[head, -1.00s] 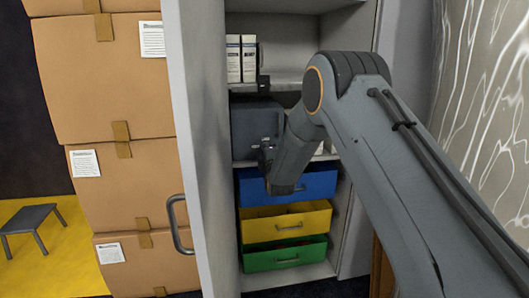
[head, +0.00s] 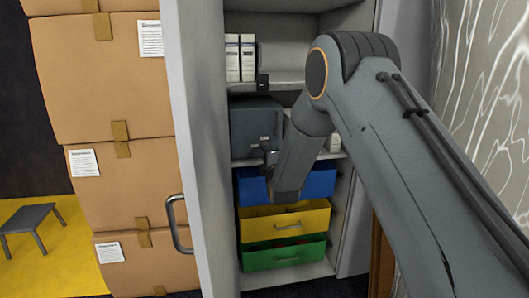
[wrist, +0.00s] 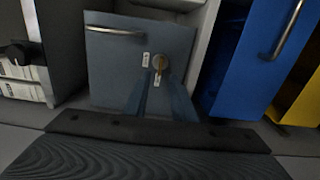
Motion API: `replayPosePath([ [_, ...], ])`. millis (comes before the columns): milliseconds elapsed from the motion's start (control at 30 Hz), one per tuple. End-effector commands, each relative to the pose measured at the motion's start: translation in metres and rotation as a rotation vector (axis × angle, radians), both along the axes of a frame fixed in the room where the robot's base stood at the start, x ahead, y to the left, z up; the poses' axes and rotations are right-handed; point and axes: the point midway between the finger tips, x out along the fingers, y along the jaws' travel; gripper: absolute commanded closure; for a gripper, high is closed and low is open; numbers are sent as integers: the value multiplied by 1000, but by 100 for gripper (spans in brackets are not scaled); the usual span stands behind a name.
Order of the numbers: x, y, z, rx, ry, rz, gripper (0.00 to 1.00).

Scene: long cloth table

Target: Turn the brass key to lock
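The brass key (wrist: 160,63) sits in the front of a blue-grey locker box (wrist: 110,65) in the wrist view. A small pale label (wrist: 146,59) is left of the key and another lies just below it. My gripper (wrist: 160,84) points at the box front, its two fingers apart with a gap between them, the tips just below the key in the picture. I cannot tell whether they touch it. In the head view the box (head: 252,122) stands on a cabinet shelf; my arm hides its right part and the key cannot be made out.
A blue drawer (head: 315,184), yellow drawer (head: 312,217) and green drawer (head: 290,256) are below the box. White cartons (head: 240,58) stand on the shelf above. The open cabinet door (head: 200,150) and stacked cardboard boxes (head: 95,85) are at left.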

Motion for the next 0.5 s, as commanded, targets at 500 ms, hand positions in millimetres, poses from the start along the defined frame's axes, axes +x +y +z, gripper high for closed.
replayPosePath([
  [500, -32, -10, 0, 0, -1, -1, 77],
])
